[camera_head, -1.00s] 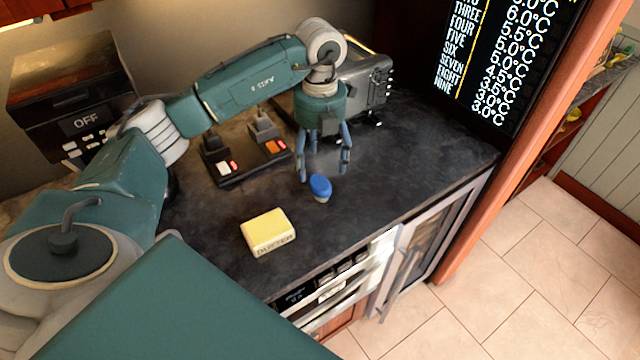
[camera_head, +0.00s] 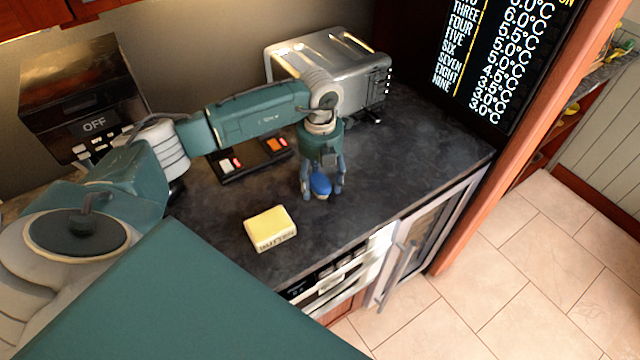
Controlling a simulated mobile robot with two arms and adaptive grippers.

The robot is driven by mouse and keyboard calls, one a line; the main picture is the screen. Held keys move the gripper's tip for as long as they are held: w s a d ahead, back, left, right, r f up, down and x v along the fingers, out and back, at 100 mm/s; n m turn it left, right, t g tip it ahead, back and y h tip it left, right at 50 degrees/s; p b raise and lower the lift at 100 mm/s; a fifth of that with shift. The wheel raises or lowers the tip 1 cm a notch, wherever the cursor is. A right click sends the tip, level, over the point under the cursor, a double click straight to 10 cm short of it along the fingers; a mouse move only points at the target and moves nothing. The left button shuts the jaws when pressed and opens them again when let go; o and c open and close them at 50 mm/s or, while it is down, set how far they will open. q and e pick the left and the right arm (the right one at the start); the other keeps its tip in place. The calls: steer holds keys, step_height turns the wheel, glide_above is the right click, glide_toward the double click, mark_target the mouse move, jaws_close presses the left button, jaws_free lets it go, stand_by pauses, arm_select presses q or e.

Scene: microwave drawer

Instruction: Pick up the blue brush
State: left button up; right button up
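The blue brush (camera_head: 320,184) is a small round blue-topped piece with a pale underside, upright on the dark counter (camera_head: 350,222). My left gripper (camera_head: 321,190) reaches down from above with its fingers apart on either side of the brush. I cannot tell whether the fingers touch it. My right gripper is not in view.
A yellow butter block (camera_head: 269,229) lies on the counter nearer the front edge. A black switch panel (camera_head: 250,158) is partly behind my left arm. A silver toaster (camera_head: 345,70) stands at the back. A dark box marked OFF (camera_head: 85,95) stands at left.

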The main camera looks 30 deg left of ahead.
arm_select(q)
steer(key=c, duration=0.8)
steer(key=shift+c, duration=0.2)
steer(key=shift+r, duration=0.1)
steer(key=shift+w+r+b, duration=0.1)
steer(key=shift+r+b, duration=0.2)
steer(key=shift+r, duration=0.25)
step_height(320, 180, up, 13)
steer(key=b, duration=0.4)
step_height(320, 180, up, 6)
glide_above(321, 180)
steer(key=shift+a+f+p, duration=0.1)
steer(key=shift+p, duration=0.35)
